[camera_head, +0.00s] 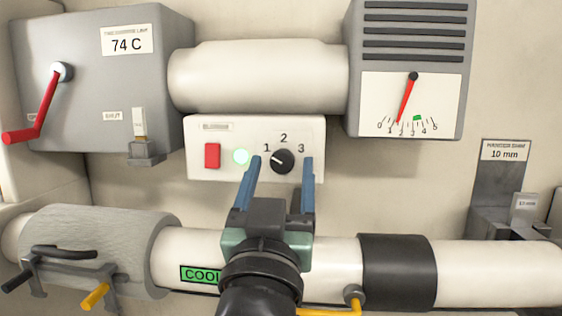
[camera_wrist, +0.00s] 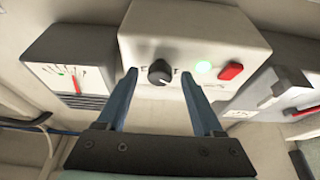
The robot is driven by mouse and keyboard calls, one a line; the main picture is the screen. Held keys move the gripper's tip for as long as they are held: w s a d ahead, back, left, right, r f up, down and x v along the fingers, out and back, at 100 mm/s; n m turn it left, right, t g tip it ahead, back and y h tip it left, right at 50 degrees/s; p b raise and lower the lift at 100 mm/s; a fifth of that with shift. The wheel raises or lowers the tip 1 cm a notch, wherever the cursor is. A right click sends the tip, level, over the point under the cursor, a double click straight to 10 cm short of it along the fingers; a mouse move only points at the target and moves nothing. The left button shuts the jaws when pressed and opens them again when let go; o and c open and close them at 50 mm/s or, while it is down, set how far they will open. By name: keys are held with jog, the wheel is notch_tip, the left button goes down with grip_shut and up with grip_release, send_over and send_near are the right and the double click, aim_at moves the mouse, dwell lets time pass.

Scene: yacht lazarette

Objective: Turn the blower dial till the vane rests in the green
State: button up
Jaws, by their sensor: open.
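The black blower dial (camera_head: 283,161) sits on a white panel (camera_head: 222,166) between the numbers 1, 2 and 3. Its white mark appears to point left, towards 1. The dial also shows in the wrist view (camera_wrist: 159,72). My gripper (camera_head: 281,163) is open, its blue fingers on either side of the dial in the picture. The wrist view shows the dial between the open fingertips (camera_wrist: 158,76); contact cannot be told. The red vane (camera_head: 405,100) on the gauge at upper right points near 2. The green mark (camera_head: 418,117) lies to its right, between about 3 and 4.
A red switch (camera_head: 212,155) and a lit green lamp (camera_head: 241,157) sit left of the dial. A grey box with a red lever (camera_head: 45,105) is at far left. A white pipe (camera_head: 490,272) with a yellow lever (camera_head: 330,312) runs below the panel.

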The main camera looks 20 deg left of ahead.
jog(key=shift+w+a+r, duration=0.1)
jog(key=shift+w+r, duration=0.05)
jog(key=shift+w, duration=0.25)
grip_shut()
jog(key=shift+m, duration=0.3)
jog(key=m+h+b, duration=0.2)
jog(key=m, duration=0.1)
jog(key=shift+a+m, duration=0.15)
jog(key=shift+m, duration=0.15)
jog(key=m+h+b, duration=0.1)
jog(key=m, duration=0.1)
jog(key=m+h+b, duration=0.1)
jog(key=m, duration=0.2)
jog(key=shift+a+h+b, duration=0.1)
jog(key=shift+h+b, duration=0.2)
jog(key=shift+b, duration=0.05)
jog(key=m+h+b, duration=0.1)
jog(key=m, duration=0.2)
jog(key=m+g+h+b, duration=0.1)
jog(key=m, duration=0.2)
jog(key=shift+r+m+h+b, duration=0.1)
jog(key=shift+m+h+b, duration=0.2)
jog(key=shift+m+b, duration=0.1)
